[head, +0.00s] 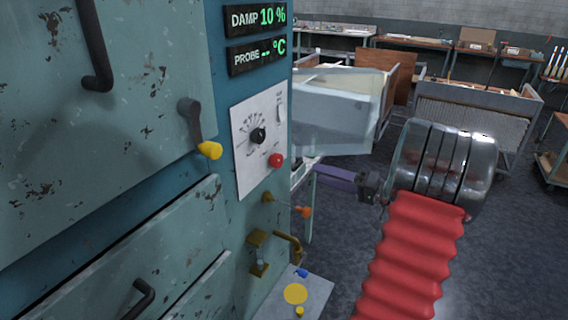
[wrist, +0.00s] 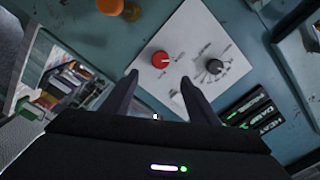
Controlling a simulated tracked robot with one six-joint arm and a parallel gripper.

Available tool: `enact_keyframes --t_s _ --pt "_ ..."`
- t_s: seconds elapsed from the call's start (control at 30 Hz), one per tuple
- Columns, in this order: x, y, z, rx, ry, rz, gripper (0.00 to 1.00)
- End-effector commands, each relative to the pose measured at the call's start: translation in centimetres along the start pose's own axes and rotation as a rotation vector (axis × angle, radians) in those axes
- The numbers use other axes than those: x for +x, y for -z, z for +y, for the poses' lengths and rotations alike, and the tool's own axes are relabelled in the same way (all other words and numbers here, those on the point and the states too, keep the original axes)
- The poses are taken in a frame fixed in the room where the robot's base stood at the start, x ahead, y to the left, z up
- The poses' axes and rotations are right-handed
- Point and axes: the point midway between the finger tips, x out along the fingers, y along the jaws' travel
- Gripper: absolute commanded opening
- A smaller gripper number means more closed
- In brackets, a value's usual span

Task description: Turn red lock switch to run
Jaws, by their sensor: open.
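The red lock switch (head: 276,160) is a round red knob on the white plate (head: 243,165) of the teal cabinet, below and right of a black dial (head: 258,136). In the wrist view the red knob (wrist: 160,59) shows a pale mark on its right side; the lettering around it is too small to read. My gripper (head: 322,172) points left at the panel from the right, its tips apart from the knob. In the wrist view my gripper (wrist: 160,78) is open and empty, and the red knob appears between and just beyond the fingertips.
An orange-tipped lever (head: 304,211) and brass fittings (head: 258,252) are below. Displays (head: 256,54) sit above. A pale translucent box (head: 335,105) stands behind my gripper. Workbenches line the far wall.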

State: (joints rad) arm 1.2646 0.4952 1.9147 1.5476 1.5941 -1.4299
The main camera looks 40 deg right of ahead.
Motion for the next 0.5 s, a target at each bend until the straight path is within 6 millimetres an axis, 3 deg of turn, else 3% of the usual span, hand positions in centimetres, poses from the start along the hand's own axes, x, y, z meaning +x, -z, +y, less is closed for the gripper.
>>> enact_keyframes --t_s 0.27,0.5 --pt "0.8 -0.1 -0.1 0.001 0.001 -0.003 0.54" --pt "3.8 -0.1 -0.1 0.001 0.002 -0.005 0.54"
